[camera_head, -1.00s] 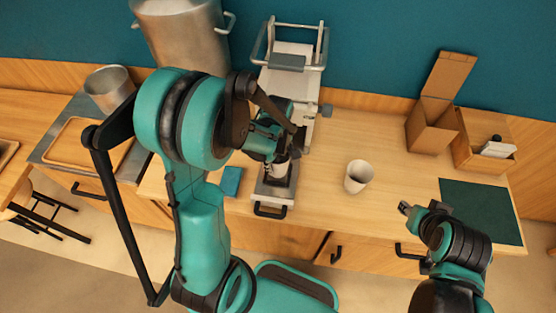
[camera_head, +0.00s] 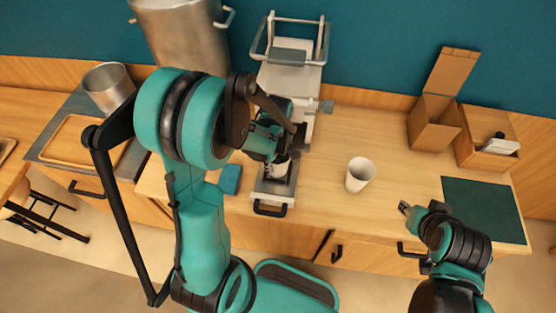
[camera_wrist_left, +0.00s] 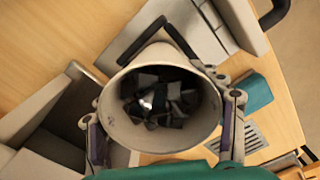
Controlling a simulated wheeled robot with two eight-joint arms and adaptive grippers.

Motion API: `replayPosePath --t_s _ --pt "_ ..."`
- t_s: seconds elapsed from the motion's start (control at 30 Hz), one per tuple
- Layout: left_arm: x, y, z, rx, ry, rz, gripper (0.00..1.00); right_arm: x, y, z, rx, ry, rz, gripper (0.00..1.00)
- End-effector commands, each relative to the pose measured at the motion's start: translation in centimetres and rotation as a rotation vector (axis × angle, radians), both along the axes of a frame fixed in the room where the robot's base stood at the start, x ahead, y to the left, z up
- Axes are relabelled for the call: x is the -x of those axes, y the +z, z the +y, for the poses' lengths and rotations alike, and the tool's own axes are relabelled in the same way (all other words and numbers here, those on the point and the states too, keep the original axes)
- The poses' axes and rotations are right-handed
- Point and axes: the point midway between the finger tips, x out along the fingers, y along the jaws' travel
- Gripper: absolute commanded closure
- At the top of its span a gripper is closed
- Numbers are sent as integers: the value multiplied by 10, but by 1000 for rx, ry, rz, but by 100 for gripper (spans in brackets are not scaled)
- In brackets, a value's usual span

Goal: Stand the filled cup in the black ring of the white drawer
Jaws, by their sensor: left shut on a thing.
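The filled cup (camera_wrist_left: 117,119) is pale grey-white and holds dark chunky pieces, seen from above in the left wrist view. My left gripper (camera_head: 281,156) is shut on it, one finger on each side. In the head view the held cup (camera_head: 278,170) is upright over the white drawer (camera_head: 266,195), which sticks out at the front of the machine. Dark edges show around the cup's base, but the cup and gripper hide most of the black ring. I cannot tell whether the cup touches the drawer. My right gripper (camera_head: 406,210) is at the counter's front right, its fingers too small to read.
A second white cup (camera_head: 360,175) stands on the counter to the right. A blue block (camera_head: 230,180) lies left of the drawer. A cardboard box (camera_head: 436,122), a wooden box (camera_head: 486,152) and a green mat (camera_head: 484,211) are at the right. A large pot (camera_head: 182,35) stands behind.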

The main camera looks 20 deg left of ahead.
Motion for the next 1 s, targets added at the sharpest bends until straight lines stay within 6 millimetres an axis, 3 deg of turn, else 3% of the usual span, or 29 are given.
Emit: replayPosePath --t_s 0.9,0.93,1.0 --pt "0 -8 0 0 0 0 76 0 -9 0 0 0 0 64" --pt "0 -8 0 0 0 0 28 0 -9 0 0 0 0 64" --pt "0 -8 0 0 0 0 10 0 -9 0 0 0 0 64"
